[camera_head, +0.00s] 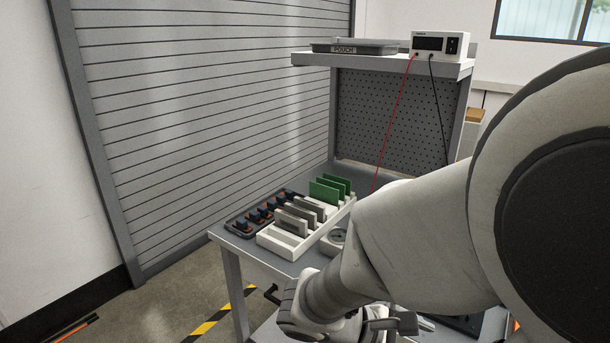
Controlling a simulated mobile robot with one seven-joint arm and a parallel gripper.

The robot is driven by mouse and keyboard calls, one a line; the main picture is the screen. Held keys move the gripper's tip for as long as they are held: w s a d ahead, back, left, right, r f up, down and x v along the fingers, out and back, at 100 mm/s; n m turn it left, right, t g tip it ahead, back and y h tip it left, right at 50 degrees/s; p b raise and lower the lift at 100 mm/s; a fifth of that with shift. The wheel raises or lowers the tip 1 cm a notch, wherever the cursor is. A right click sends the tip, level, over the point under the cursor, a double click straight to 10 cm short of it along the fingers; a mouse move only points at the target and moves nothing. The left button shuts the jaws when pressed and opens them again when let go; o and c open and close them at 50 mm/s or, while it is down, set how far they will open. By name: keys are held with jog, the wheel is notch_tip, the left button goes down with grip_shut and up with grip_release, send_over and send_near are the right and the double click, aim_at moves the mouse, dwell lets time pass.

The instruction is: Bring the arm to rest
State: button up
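My arm (430,240) fills the right side of the head view, reaching from the right edge down toward the bottom middle. Its light grey links are bent, with the wrist end low in front of the workbench (285,265). My gripper (393,325) shows only in part at the bottom edge, below the bench top. Its fingertips are cut off or hidden, so I cannot tell whether it is open or holds anything.
On the bench, a white rack (272,240) holds grey and green boards beside a dark tray (240,226) of small blue-orange parts. A shelf (390,62) carries a POUCH tray (345,47) and a meter (440,44) with hanging leads.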

jog(key=s+a+r+m+t+y+p, duration=0.2)
jog(key=r+m+y+p, duration=0.3)
jog(key=r, duration=0.9)
jog(key=s+a+r+m+t+y+p, duration=0.1)
jog(key=r+m+y+p, duration=0.4)
jog(key=r+p, duration=0.7)
notch_tip(320, 180, up, 2)
jog(key=s+m+t, duration=0.1)
jog(key=m, duration=0.1)
jog(key=shift+s+a+r+m+p, duration=0.25)
jog(key=shift+a+m+p, duration=0.05)
jog(key=shift+a, duration=0.1)
